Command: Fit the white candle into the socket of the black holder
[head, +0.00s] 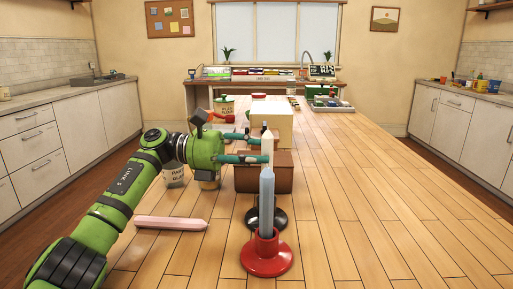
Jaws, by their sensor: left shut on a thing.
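The white candle (267,146) stands upright in the head view, between the teal fingers of my left gripper (261,149), which is shut on it. The black holder (281,219) sits on the wooden table below the candle, partly hidden behind a blue candle (266,200) standing in a red holder (267,259). The blue candle also hides the white candle's lower end and the black holder's socket, so I cannot tell whether the candle touches the socket. My right gripper is out of view.
A pink candle (171,223) lies on the table at left. A brown box (282,178) and a cream box (281,122) stand behind the candles. The table's right side is clear.

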